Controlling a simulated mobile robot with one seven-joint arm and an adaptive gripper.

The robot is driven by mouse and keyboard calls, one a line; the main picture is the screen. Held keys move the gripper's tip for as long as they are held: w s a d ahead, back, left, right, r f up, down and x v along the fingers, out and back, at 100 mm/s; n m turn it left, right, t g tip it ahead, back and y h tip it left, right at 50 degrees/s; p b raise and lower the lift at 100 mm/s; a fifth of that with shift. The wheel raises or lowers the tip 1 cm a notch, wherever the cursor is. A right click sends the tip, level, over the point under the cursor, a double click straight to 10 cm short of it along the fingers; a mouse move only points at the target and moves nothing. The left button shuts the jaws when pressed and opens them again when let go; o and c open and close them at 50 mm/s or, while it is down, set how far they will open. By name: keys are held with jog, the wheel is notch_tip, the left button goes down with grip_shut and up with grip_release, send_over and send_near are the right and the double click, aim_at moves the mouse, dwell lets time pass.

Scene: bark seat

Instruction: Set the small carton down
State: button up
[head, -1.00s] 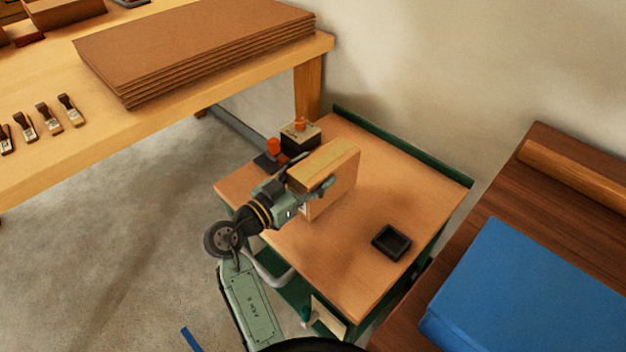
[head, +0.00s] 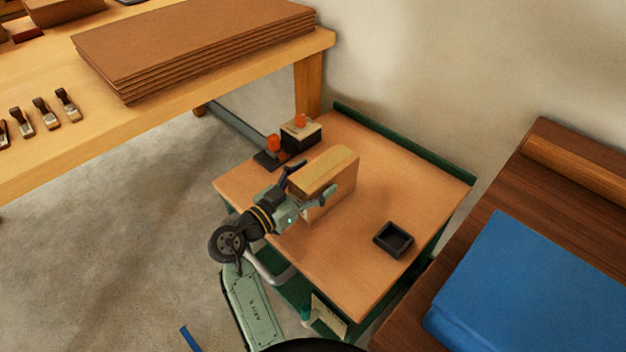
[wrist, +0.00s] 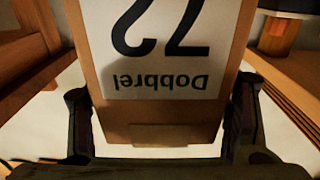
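The small carton (head: 331,192) is a tan box on the wooden top of the green cart (head: 350,285). It looks upright and at or very near the cart top; its lower edge is partly behind my gripper. My gripper (head: 318,178) reaches it from the left, with one finger along each side, shut on it. In the wrist view the carton (wrist: 160,112) fills the middle, its white label upside down, reading "72" and "Dobbrel". The fingers of my gripper (wrist: 160,115) lie close against both edges there.
A small black tray (head: 393,239) sits on the cart to the right. A dark block with orange-red parts (head: 300,134) stands behind the carton. A workbench with stacked brown sheets (head: 195,45) is at left, and a blue box (head: 540,285) at right. The cart's front middle is clear.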

jog(key=shift+o, duration=0.7)
jog(key=shift+r, duration=0.1)
